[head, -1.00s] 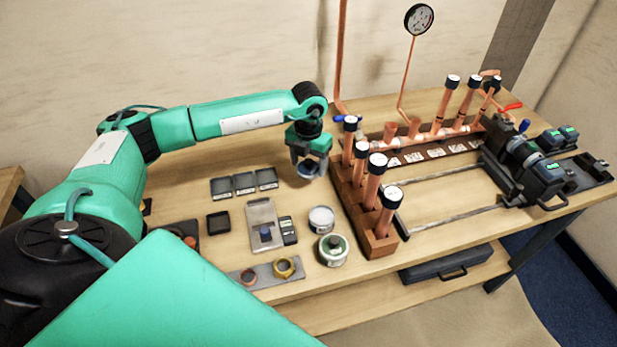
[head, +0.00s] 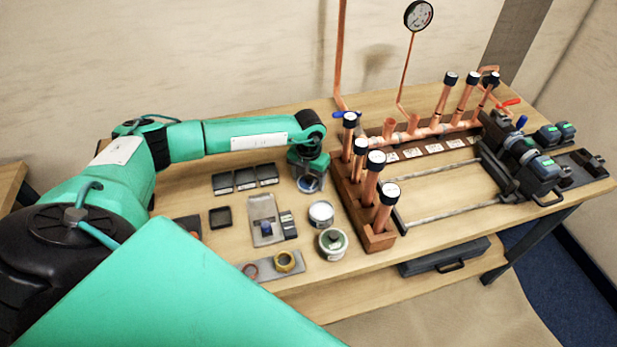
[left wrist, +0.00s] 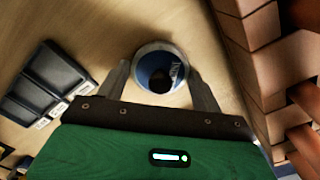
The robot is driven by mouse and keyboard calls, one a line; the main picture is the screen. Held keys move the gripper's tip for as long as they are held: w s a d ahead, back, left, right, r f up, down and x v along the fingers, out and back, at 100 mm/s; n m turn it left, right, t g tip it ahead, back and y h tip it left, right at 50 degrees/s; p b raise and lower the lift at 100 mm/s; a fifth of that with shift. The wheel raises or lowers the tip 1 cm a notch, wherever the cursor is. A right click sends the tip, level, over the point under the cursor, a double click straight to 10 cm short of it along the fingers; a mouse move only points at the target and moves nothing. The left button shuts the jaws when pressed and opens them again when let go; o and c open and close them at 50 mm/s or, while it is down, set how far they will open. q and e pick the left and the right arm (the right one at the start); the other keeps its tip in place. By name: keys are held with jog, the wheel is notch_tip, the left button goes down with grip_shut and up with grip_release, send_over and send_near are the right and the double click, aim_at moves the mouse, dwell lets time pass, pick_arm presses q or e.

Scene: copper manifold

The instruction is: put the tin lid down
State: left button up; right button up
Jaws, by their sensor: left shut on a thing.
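My left gripper (head: 308,183) is low over the table, left of the copper manifold's front rack. It is shut on the tin lid, a small round piece with a pale rim and blue face, at its fingertips in the head view. In the left wrist view the tin lid (left wrist: 160,62) sits between the two fingers, with a dark patch in its middle. I cannot tell whether it touches the table. A pale open-looking tin (head: 321,212) and a tin with a greenish top (head: 333,241) stand nearer the front. My right gripper is not in view.
The wooden rack (head: 372,236) with upright capped copper pipes stands close to the right of the gripper. Dark trays (head: 245,179) lie to its left.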

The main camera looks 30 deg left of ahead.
aim_at(309, 177)
pick_arm(q)
jog(key=o, duration=0.9)
jog(key=shift+o, duration=0.2)
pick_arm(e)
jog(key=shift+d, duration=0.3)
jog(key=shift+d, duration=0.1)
pick_arm(q)
jog(key=shift+r+p, duration=0.25)
jog(key=shift+p, duration=0.15)
notch_tip(309, 177, up, 12)
jog(key=b, duration=0.4)
jog(key=shift+b, duration=0.4)
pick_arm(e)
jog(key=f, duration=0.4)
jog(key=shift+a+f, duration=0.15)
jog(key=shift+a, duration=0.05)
pick_arm(q)
jog(key=shift+f, duration=0.15)
